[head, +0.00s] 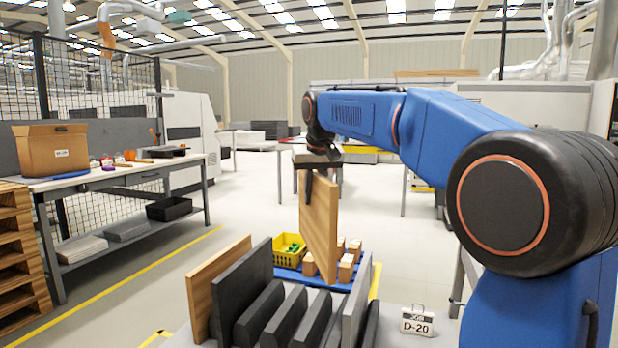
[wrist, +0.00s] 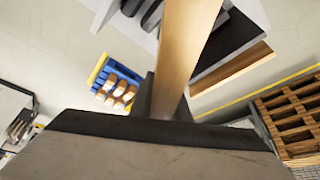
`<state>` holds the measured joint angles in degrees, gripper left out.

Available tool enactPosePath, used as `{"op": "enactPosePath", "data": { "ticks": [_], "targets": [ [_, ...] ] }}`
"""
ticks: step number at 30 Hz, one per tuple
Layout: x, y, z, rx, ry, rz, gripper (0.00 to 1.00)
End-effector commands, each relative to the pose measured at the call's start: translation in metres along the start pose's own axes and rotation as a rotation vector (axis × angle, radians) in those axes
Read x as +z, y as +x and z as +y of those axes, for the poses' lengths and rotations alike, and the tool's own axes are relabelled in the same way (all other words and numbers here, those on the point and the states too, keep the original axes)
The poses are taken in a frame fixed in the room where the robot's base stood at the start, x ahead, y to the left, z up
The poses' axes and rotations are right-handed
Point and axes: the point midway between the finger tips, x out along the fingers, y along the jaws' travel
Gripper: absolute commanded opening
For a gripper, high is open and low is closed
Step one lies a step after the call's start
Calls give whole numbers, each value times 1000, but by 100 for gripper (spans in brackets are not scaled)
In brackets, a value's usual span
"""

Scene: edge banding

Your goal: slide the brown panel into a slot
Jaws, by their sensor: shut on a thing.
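A brown panel (head: 319,228) hangs upright below my gripper (head: 320,168), which is shut on its top edge. The held panel also shows in the wrist view (wrist: 186,50), running away from the dark jaws (wrist: 165,105). In the head view it hangs above and behind the slotted rack, overlapping the rack's back right part in the picture. The rack has several dark dividers (head: 284,318) with gaps between them and a light grey plate (head: 357,302) at its right. The lower slots are cut off by the picture's bottom edge.
Another brown panel (head: 216,283) stands at the rack's left, beside a tall dark panel (head: 245,290). Behind are a yellow basket (head: 290,249) and wooden blocks (head: 346,266) on a blue pallet. A workbench (head: 120,172) and wooden pallets (head: 20,260) stand left. A D-20 sign (head: 416,321) is right.

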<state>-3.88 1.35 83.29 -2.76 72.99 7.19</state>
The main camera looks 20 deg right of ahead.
Motion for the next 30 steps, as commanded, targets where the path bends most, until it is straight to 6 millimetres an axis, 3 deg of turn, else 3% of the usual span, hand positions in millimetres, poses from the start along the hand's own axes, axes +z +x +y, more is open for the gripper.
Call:
{"op": "enactPosePath", "data": {
  "ticks": [18, 30],
  "targets": [
    [54, 95, 38, 182, 437, 1, 0],
    [70, 117, 46, 220, 532, 2, 0]
  ]
}}
